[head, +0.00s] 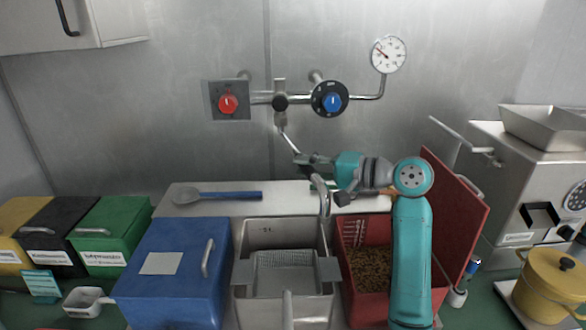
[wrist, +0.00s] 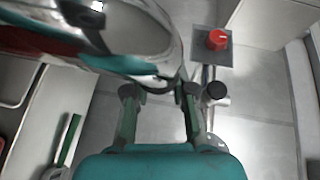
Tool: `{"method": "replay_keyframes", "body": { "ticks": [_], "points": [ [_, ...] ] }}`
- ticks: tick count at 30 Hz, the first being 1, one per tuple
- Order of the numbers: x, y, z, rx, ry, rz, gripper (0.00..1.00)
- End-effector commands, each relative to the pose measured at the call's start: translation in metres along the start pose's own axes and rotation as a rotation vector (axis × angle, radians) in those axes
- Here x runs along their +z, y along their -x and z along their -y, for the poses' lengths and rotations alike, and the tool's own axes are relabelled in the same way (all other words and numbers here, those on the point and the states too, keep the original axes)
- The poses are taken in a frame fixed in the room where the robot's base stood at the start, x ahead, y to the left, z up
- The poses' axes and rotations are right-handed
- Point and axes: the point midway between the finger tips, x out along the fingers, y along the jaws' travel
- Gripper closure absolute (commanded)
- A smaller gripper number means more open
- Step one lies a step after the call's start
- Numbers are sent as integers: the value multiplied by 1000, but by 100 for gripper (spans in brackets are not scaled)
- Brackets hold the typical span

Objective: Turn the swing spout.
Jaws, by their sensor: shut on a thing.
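The chrome swing spout (head: 288,138) slopes down to the right from the middle of the wall pipe, below a black knob. Its curved outlet (head: 322,196) hangs near the right edge of the steel basin (head: 272,232), beside the red bin. My gripper (head: 307,163) reaches in from the right and is shut on the spout partway along. In the wrist view my gripper's two fingers (wrist: 160,92) stand on either side of the spout, whose shiny chrome (wrist: 150,32) fills the upper left. The exact contact is partly hidden by the fingers.
A red knob (head: 228,103) and a blue knob (head: 332,102) sit on the wall pipe, with a gauge (head: 388,54) at right. A blue bin (head: 172,275) stands left of the basin. The red bin (head: 366,268) holds brown beans; its raised red lid (head: 455,215) stands right of my arm.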

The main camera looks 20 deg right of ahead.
Motion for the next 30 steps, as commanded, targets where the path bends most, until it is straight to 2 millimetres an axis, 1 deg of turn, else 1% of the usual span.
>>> {"method": "replay_keyframes", "body": {
  "ticks": [1, 6, 18, 19, 20, 21, 30],
  "points": [
    [-8, 4, -3, 0, -2, 22, 100],
    [-17, 14, -5, -14, 10, 96, 100],
    [-18, 17, -6, -18, 16, 116, 100],
    [-18, 17, -6, -18, 16, 115, 68],
    [-18, 17, -6, -18, 16, 115, 60],
    [-18, 17, -5, -18, 16, 116, 50],
    [-18, 16, -4, -19, 17, 117, 50]
  ]
}}
